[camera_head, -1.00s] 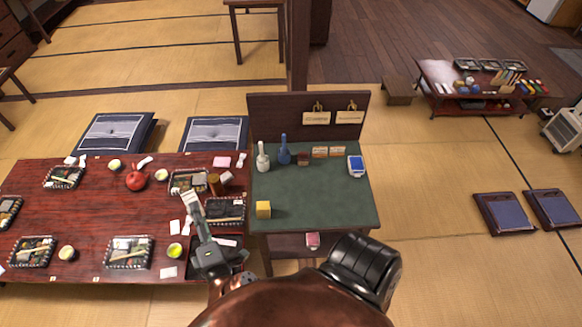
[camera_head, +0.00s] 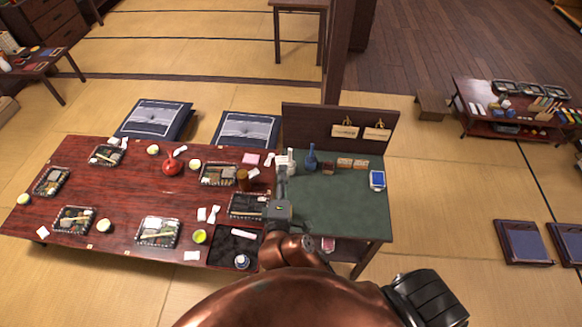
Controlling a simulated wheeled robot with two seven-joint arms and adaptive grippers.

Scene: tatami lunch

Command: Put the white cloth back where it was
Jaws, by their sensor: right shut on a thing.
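My right gripper (camera_head: 281,178) reaches up over the seam between the red lunch table (camera_head: 130,190) and the green-topped stand (camera_head: 335,205). It is shut on a small white cloth, which shows as a pale patch at its fingertips, just left of the white bottle (camera_head: 291,163). Whether the cloth touches anything below cannot be told. Other white rolled cloths lie on the table: one near the red pot (camera_head: 180,150), one at the far right corner (camera_head: 268,158), and one in the dark near tray (camera_head: 242,233). My left gripper is not in view.
A blue bottle (camera_head: 311,158), small boxes (camera_head: 352,163) and a blue-white device (camera_head: 377,180) stand on the green top, below an upright back board (camera_head: 337,120). Bento trays (camera_head: 158,232) and cups crowd the table. The middle of the green top is clear.

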